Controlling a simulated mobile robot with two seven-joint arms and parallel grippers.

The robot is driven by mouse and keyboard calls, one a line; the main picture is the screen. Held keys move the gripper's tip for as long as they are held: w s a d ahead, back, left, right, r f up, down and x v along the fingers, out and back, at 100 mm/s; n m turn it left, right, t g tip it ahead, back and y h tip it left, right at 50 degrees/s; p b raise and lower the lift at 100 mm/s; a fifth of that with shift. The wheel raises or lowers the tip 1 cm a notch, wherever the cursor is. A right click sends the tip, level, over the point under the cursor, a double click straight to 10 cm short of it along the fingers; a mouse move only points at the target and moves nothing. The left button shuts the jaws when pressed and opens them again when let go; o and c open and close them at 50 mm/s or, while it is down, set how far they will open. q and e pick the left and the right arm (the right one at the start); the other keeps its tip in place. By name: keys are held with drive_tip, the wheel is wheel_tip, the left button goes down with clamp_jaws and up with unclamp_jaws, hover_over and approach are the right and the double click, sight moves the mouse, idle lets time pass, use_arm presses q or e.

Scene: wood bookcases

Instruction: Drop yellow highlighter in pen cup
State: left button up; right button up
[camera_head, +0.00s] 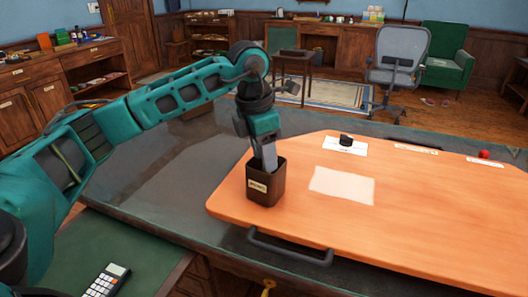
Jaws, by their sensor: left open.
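A dark brown pen cup (264,192) with a small pale label stands upright near the left end of the orange wooden board (420,215). My left gripper (268,164) points down at the cup, its grey fingers reaching to the cup's mouth and overlapping the far part of its rim. The gripper is open. How deep the fingertips sit in the cup cannot be told. I cannot see a yellow highlighter; the inside of the cup is mostly hidden. My right gripper is not in view.
A white sheet (342,185) lies to the right of the cup. Behind it a black object (346,140) sits on a white card. A red object (484,154) is at the far right. A dark handle (290,247) is on the board's front edge. A calculator (107,281) lies at lower left.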

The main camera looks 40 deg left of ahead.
use_arm(q)
wheel_tip(320, 180, up, 13)
drive_tip(key=s+a+p, duration=0.1)
drive_tip(key=shift+s+f, duration=0.15)
drive_tip(key=shift+s, duration=0.15)
idle(0.8)
drive_tip(key=shift+s, duration=0.1)
